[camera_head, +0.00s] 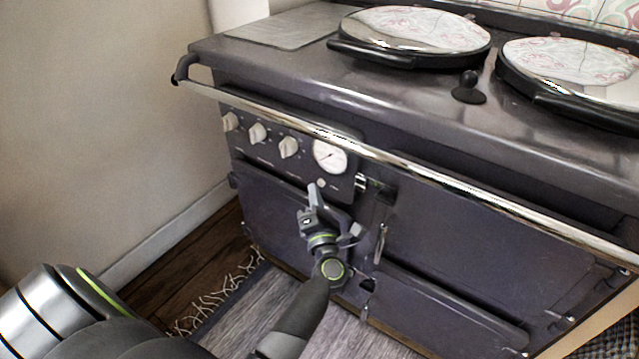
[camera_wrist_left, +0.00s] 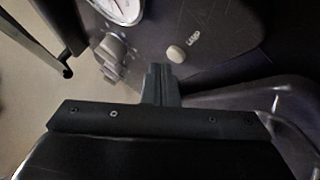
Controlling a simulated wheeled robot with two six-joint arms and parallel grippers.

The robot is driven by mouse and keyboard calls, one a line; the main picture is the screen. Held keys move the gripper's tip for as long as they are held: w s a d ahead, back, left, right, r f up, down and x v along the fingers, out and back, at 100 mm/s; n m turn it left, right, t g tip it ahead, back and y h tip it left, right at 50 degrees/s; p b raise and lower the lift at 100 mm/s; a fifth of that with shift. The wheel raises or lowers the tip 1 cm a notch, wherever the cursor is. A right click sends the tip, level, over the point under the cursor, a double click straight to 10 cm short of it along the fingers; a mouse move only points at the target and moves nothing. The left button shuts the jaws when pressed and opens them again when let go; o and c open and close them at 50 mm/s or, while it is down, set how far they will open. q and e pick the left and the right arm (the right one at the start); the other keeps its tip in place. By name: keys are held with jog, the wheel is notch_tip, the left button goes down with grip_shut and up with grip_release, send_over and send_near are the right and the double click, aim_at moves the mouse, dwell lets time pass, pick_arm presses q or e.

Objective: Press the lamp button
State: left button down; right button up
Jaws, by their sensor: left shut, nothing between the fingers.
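The lamp button (camera_head: 321,183) is a small round cream button on the dark range cooker's control panel, just below the dial gauge. In the left wrist view the button (camera_wrist_left: 176,54) sits beside the printed word LAMP. My left gripper (camera_head: 313,192) is shut and empty, just below the button in the head view. In the wrist view its closed fingertips (camera_wrist_left: 160,72) point toward the panel, a little left of and below the button. I cannot tell for certain whether they touch the panel; the button face is uncovered. My right gripper is not in view.
The dial gauge (camera_head: 330,156) and several cream knobs (camera_head: 257,133) are on the same panel. A chrome rail (camera_head: 398,168) runs across the cooker's front above them. A fringed rug (camera_head: 262,302) lies on the floor below. The wall (camera_head: 90,120) is at the left.

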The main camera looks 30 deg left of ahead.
pick_arm(q)
jog(key=shift+s, duration=0.15)
jog(key=s, duration=0.3)
jog(key=s+p, duration=0.1)
jog(key=s, duration=0.1)
jog(key=shift+s+a, duration=0.25)
jog(key=shift+s, duration=0.1)
